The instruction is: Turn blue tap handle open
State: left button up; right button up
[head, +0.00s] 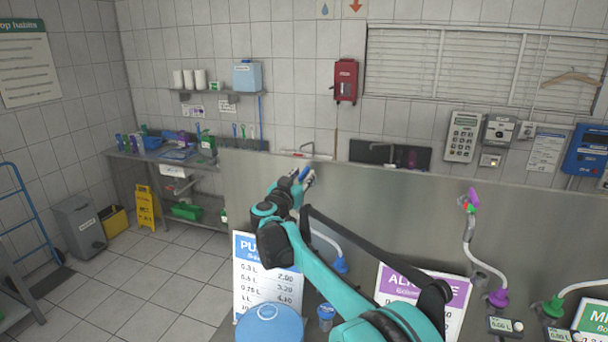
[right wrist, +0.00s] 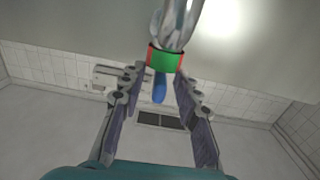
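The blue tap handle (right wrist: 160,88) hangs below a green and red collar (right wrist: 165,60) on a grey metal tap body (right wrist: 176,22) in the right wrist view. My right gripper (right wrist: 158,80) is open, with one finger on each side of the handle; I cannot tell whether either finger touches it. In the head view, my right gripper (head: 298,178) is at the upper edge of the steel panel and hides most of this tap. A hose below it ends in a blue nozzle (head: 341,265). My left gripper is not in view.
A purple-handled tap (head: 471,198) stands to the right on the steel panel (head: 400,205). Price boards (head: 268,278), a blue container (head: 270,325) and a blue-lidded bottle (head: 326,314) are below. The floor at left has a yellow sign (head: 146,207).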

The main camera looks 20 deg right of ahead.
jog(key=v, duration=1)
jog(key=shift+r, duration=0.1)
jog(key=s+a+f+n+t+y+b, duration=0.1)
jog(key=s+a+f+n+y+b, duration=0.35)
jog(key=s+f+y+b, duration=0.3)
jog(key=s+a+f+n+t+y+b, duration=0.1)
jog(key=s+a+f+n+y+b, duration=0.3)
jog(key=s+f+n+y+b, duration=0.25)
jog(key=s+d+f+m+g+h+b, duration=0.1)
jog(key=s+d+f+g+b, duration=0.2)
jog(key=s+f, duration=0.5)
jog(key=s+d+f+m+g+h+b, duration=0.1)
jog(key=s+d+f+g+b, duration=0.2)
jog(key=s+f, duration=0.5)
jog(key=s+d+f+m+g+h+b, duration=0.1)
jog(key=s+f+b, duration=0.4)
jog(key=f, duration=1.5)
jog(key=s+d+m+g, duration=0.1)
jog(key=s+d+g, duration=0.1)
jog(key=s, duration=0.1)
jog(key=shift+s+d+f+g+h+b, duration=0.15)
jog(key=shift+f+g+h+b, duration=0.15)
jog(key=shift+f+g, duration=0.1)
